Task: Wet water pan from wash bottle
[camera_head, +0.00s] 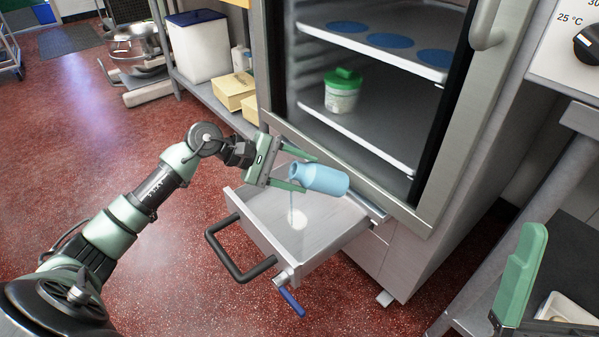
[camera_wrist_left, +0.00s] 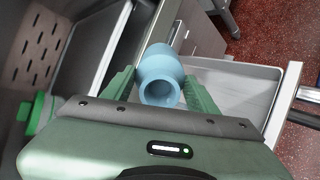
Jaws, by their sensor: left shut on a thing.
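The light-blue wash bottle (camera_head: 323,179) is held tilted by my left gripper (camera_head: 297,171), which is shut around its neck end. Its open mouth faces left and slightly down in the head view. In the left wrist view the bottle (camera_wrist_left: 160,78) sits between the two green fingers (camera_wrist_left: 160,90), mouth toward the camera. The metal water pan (camera_head: 333,226) is pulled out like a drawer below the bottle. A thin clear stream falls from the mouth to a pale wet spot (camera_head: 297,218) in the pan. A green finger of my right gripper (camera_head: 520,275) shows at lower right; its other finger is hidden.
The cabinet (camera_head: 400,235) stands open behind the pan, with a green-lidded tub (camera_head: 343,92) on a shelf and a tray of blue discs (camera_head: 390,40) above. The pan's black handle (camera_head: 238,270) and a blue lever (camera_head: 291,301) stick out over the red floor.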

